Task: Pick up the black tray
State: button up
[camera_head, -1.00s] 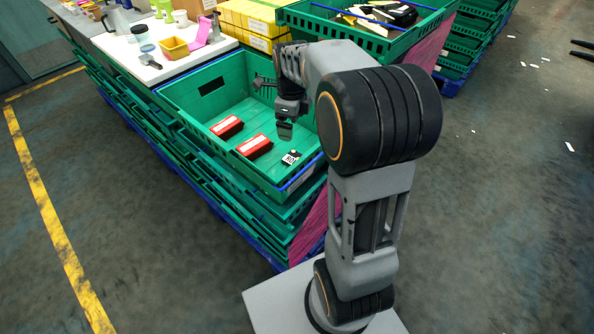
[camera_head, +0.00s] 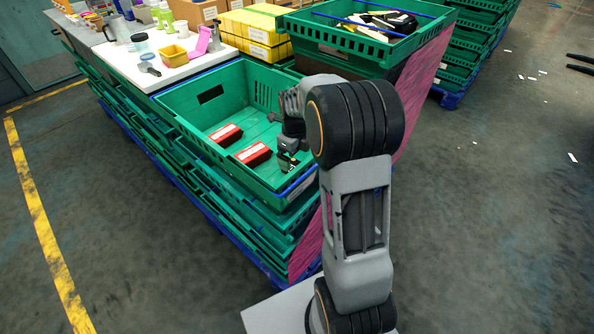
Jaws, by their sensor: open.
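My gripper (camera_head: 288,157) is open and low inside the green crate, near its right front corner. A small black item with a white label (camera_head: 285,165), likely the black tray, lies on the crate floor there. My gripper is right over it and hides most of it. I cannot tell whether the fingers touch it or stand around it.
The green crate (camera_head: 184,118) also holds two red packs (camera_head: 225,135) (camera_head: 253,153) left of my gripper. Another green crate (camera_head: 330,36) with mixed items stands behind right. A white board (camera_head: 165,72) with containers lies behind left. Floor at right is mostly clear.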

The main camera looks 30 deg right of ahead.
jog(key=f, duration=0.2)
jog(key=f+b, duration=0.1)
jog(key=f, duration=0.1)
jog(key=shift+s+f, duration=0.2)
jog(key=shift+f, duration=0.2)
jog(key=c, duration=1)
jog(key=shift+r+p, duration=1.15)
jog(key=shift+r, duration=3.95)
jog(key=shift+c, duration=0.2)
